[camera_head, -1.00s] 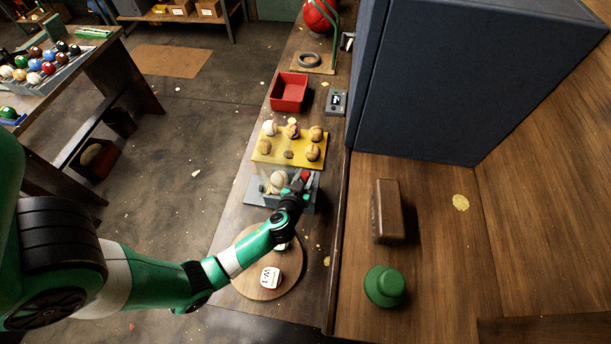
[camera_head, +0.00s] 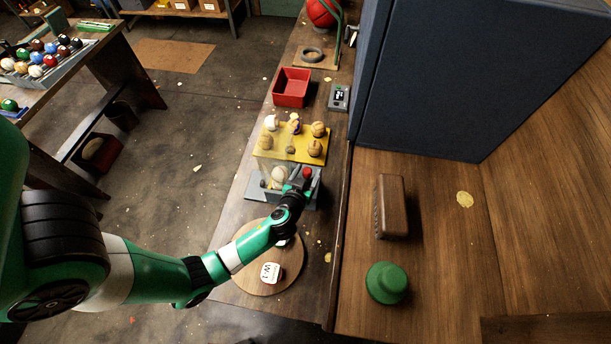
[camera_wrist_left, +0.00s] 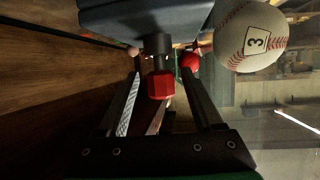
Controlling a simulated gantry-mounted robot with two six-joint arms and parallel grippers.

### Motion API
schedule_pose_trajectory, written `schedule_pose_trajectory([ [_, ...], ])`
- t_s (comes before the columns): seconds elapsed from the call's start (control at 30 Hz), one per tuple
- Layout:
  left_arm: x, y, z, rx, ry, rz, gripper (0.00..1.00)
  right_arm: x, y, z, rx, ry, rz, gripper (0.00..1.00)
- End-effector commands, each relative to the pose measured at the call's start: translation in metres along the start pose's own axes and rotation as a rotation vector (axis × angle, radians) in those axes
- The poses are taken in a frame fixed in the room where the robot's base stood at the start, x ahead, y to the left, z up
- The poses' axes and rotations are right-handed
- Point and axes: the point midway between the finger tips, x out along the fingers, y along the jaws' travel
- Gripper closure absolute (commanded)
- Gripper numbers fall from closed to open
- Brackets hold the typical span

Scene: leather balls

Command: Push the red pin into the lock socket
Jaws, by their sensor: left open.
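The red pin (camera_head: 307,173) shows as a small red head at the right end of the grey lock block (camera_head: 254,188). In the left wrist view the pin (camera_wrist_left: 161,86) has a six-sided red head in front of a dark round collar (camera_wrist_left: 157,44) on the grey block. My left gripper (camera_head: 299,183) is at the pin. In the wrist view its fingers stand apart, one on each side of the red head, with visible gaps. My right gripper is in neither view.
A baseball marked 3 (camera_wrist_left: 255,38) sits in the block beside the pin. A yellow tray (camera_head: 291,155) with several balls and a red bin (camera_head: 291,88) lie beyond. A round wooden board (camera_head: 287,282) is nearer. A tall dark blue box (camera_head: 430,80) stands to the right.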

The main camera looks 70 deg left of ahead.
Motion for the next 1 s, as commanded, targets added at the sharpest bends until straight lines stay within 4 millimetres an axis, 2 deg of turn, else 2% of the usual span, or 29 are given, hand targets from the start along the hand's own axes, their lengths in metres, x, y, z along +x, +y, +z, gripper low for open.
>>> schedule_pose_trajectory([
  [0.17, -0.025, 0.000, 0.000, 0.002, -0.001, 0.002, 0.29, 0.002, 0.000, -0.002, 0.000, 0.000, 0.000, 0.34],
  [0.4, -0.088, 0.001, 0.001, 0.004, -0.001, 0.007, 0.29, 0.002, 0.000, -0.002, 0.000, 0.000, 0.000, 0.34],
  [0.43, -0.095, 0.001, -0.006, 0.005, -0.003, 0.004, 0.29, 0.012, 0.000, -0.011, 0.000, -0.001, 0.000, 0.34],
  [0.5, -0.103, 0.001, -0.008, 0.005, -0.007, 0.000, 0.29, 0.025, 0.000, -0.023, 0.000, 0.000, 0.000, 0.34],
  [0.7, -0.115, 0.001, -0.003, 0.002, -0.001, 0.001, 0.29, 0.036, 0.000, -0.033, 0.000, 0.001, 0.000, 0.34],
  [1.0, -0.115, 0.001, 0.000, -0.001, 0.000, 0.001, 0.29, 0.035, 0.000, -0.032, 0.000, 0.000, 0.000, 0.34],
])
